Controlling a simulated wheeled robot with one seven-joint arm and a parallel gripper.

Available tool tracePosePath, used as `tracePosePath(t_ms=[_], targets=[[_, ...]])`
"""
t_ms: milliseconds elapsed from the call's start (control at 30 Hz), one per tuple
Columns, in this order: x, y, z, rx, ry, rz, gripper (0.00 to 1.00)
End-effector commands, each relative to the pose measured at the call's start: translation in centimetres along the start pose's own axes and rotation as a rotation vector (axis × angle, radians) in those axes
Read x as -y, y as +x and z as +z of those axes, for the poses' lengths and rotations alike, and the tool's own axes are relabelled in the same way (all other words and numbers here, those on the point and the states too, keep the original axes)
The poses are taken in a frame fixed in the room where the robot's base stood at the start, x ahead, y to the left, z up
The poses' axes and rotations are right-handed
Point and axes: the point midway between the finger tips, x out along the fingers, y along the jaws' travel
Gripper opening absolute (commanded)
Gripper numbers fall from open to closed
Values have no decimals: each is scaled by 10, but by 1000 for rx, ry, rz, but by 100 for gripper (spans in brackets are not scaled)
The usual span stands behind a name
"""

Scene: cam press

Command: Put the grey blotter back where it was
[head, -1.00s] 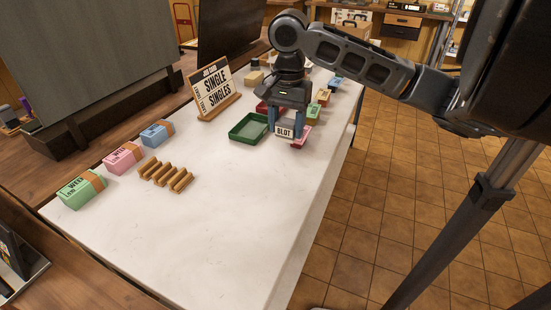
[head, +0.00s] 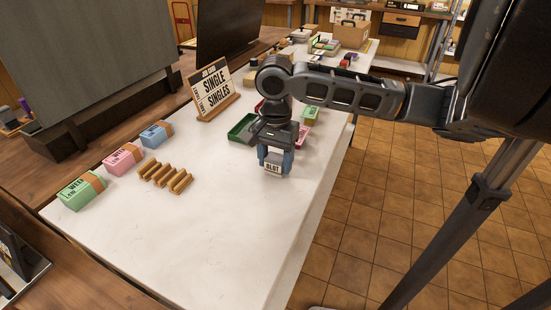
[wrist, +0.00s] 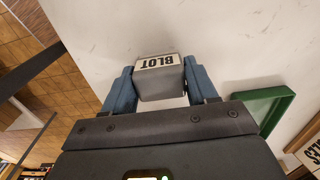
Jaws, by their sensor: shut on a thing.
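The grey blotter (wrist: 160,84), with a white "BLOT" label on its face, is between the two blue fingers of my gripper (wrist: 160,92) in the wrist view. My gripper is shut on it. In the head view my gripper (head: 275,162) is over the white counter (head: 235,225), with the blotter's label (head: 273,169) facing the camera. I cannot tell whether the blotter touches the counter or hangs just above it. The green tray (head: 240,128) is behind and left of my gripper, partly hidden by it.
A wooden ribbed rack (head: 165,175) and green (head: 80,191), pink (head: 124,157) and blue (head: 157,134) bundles lie on the left. The counter's front and middle are clear.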

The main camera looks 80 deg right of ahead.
Motion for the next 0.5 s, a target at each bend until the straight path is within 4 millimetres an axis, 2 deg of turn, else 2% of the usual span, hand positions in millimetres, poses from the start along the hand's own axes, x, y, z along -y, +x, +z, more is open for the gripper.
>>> tracePosePath(t_ms=[100,133,300,400,500], targets=[[0,3,0,1,0,0,38],[0,3,0,1,0,0,58],[0,3,0,0,0,0,75],[0,2,0,0,0,0,83],[0,2,0,0,0,0,83]])
